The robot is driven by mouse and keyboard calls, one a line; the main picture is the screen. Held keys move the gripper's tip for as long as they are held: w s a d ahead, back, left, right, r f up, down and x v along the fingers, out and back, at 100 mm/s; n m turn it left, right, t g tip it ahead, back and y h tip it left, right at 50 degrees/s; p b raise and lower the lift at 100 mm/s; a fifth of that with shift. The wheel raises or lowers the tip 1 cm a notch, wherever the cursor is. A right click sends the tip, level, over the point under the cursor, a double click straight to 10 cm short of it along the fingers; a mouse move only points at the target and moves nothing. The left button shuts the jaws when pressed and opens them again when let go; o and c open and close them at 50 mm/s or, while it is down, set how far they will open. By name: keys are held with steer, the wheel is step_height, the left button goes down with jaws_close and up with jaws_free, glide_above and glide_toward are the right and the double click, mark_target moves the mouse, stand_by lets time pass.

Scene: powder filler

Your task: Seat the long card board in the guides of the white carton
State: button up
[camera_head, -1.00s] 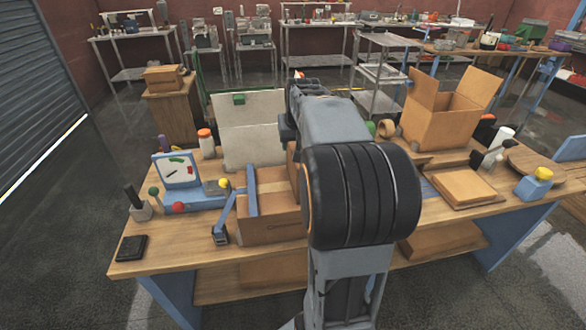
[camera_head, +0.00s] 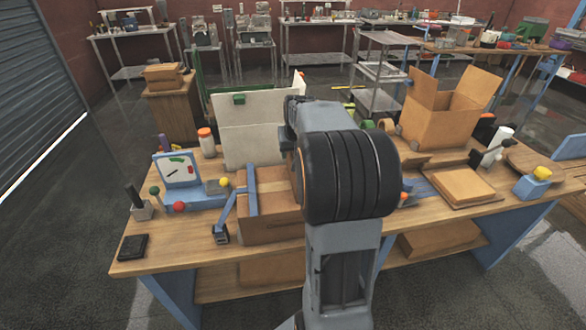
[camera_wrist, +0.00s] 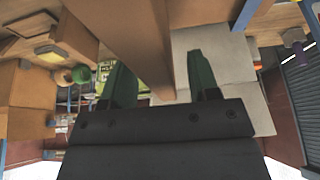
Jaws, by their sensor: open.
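In the wrist view my gripper (camera_wrist: 162,82) is open, its two dark green fingers apart. A long brown piece (camera_wrist: 122,38), which looks like the card board, runs from the top edge down to between the fingers; I cannot tell whether they touch it. Pale panels (camera_wrist: 245,92) stand behind the right finger. In the head view a tall white panel (camera_head: 262,125), perhaps part of the white carton, stands at the back of the bench. My arm hides the gripper there, and no guides can be made out.
A brown carton (camera_head: 270,226) sits at the bench front, next to a blue lever device (camera_head: 221,233). A dial gauge (camera_head: 179,171) stands left. An open brown box (camera_head: 440,118) and a flat brown package (camera_head: 462,186) are on the right.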

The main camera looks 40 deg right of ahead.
steer(key=shift+f, duration=0.2)
stand_by(0.4)
jaws_close()
stand_by(0.3)
